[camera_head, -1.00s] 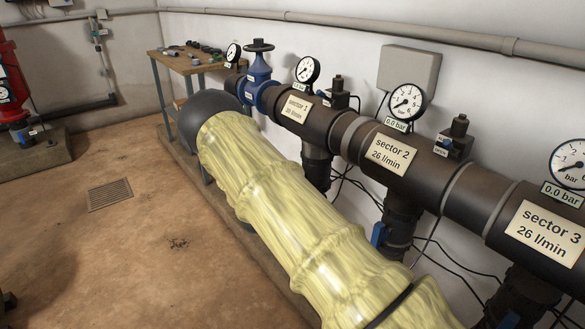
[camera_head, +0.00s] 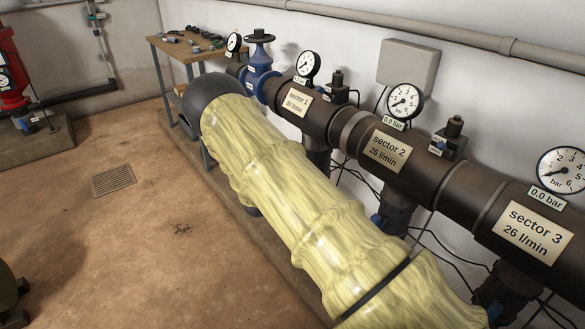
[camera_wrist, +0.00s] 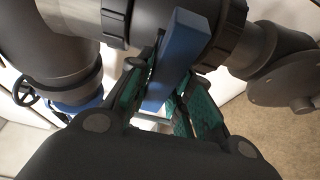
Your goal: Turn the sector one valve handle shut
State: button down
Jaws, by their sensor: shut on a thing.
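In the wrist view a flat blue valve handle (camera_wrist: 182,45) stands out from a dark pipe fitting. My gripper (camera_wrist: 160,88) has its green-padded fingers on both sides of this handle and is shut on it. The handle's outer end sticks up beyond the fingers. No label shows in the wrist view. In the head view the sector 1 label (camera_head: 297,101) sits on the dark manifold pipe. The handle below it and my gripper are hidden behind my yellow-sleeved arm.
The sector 2 label (camera_head: 387,152) and sector 3 label (camera_head: 533,232) follow along the pipe, with gauges above. A blue handwheel valve (camera_head: 259,65) stands at the far end, near a workbench (camera_head: 158,44) with small parts. Dark cables hang below the pipe.

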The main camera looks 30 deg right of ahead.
jog(key=c, duration=1.3)
grip_release()
jog(key=shift+a, duration=0.1)
jog(key=v, duration=1.1)
jog(key=shift+s+a, duration=0.2)
jog(key=shift+a, duration=0.15)
